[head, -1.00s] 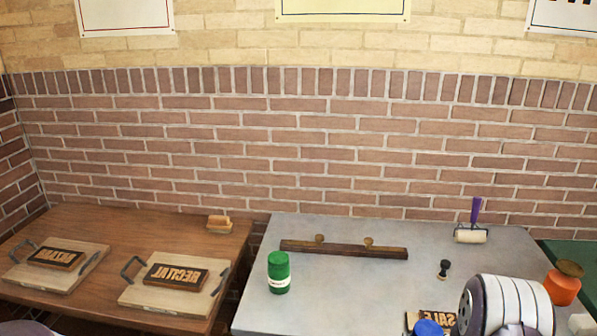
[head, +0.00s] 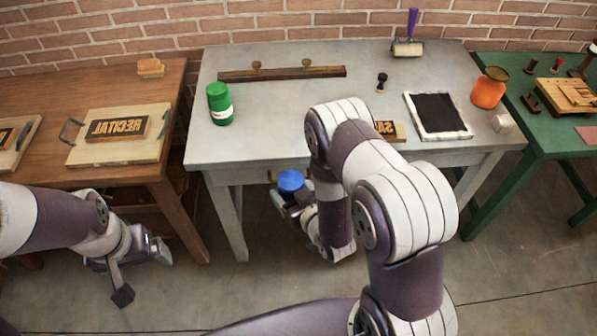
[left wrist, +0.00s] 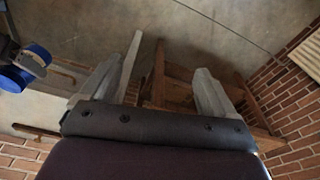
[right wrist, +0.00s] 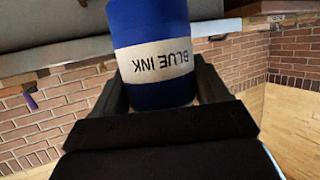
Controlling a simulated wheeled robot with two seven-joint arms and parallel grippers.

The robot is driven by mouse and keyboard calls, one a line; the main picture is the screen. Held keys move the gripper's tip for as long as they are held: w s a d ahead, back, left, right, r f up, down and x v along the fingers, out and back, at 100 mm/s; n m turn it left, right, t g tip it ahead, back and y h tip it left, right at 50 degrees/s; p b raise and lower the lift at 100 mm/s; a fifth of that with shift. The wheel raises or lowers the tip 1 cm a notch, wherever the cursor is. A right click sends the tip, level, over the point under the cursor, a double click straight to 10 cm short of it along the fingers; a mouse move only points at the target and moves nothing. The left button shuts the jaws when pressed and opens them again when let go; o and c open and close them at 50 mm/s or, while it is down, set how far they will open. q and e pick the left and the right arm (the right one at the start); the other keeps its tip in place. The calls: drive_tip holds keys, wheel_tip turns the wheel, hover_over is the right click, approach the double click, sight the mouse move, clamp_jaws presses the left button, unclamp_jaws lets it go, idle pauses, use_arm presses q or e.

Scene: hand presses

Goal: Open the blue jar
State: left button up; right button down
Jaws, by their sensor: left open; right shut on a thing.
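The blue jar (head: 291,181) is held in front of the grey table's front edge, its blue top facing up in the head view. In the right wrist view the jar (right wrist: 155,85) fills the space between the fingers, and its white label reads BLUE INK upside down. My right gripper (head: 290,201) is shut on it. The jar also shows at the left edge of the left wrist view (left wrist: 12,79), partly cut off. My left gripper (head: 140,274) is open and empty, low at the left, well apart from the jar. Its spread fingers (left wrist: 152,90) show in the left wrist view.
The grey table (head: 300,120) holds a green jar (head: 219,103), a long wooden bar (head: 282,75), a roller (head: 407,46), a black pad (head: 437,114) and an orange jar (head: 489,88). A wooden table (head: 40,95) stands left, a green one (head: 560,135) right. Floor between my arms is clear.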

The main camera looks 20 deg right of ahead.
use_arm(q)
drive_tip(key=shift+c, duration=0.3)
drive_tip(key=w+d+r+m+g, duration=0.1)
drive_tip(key=w+d+m, duration=0.6)
drive_tip(key=d+m, duration=0.6)
drive_tip(key=w+d+m, duration=0.7)
drive_tip(key=d+m, duration=0.4)
drive_tip(key=m, duration=0.4)
wheel_tip(320, 180, down, 8)
drive_tip(key=m, duration=0.1)
drive_tip(key=shift+s+a+m, duration=0.3)
drive_tip(key=shift+a, duration=0.05)
use_arm(e)
drive_tip(key=s+a+n+g+y, duration=0.1)
drive_tip(key=a+n+y, duration=0.4)
drive_tip(key=a, duration=0.5)
drive_tip(key=shift+a+r+g+y, duration=0.2)
drive_tip(key=shift+g+y, duration=0.3)
drive_tip(key=shift+g, duration=0.4)
drive_tip(key=shift+s, duration=0.1)
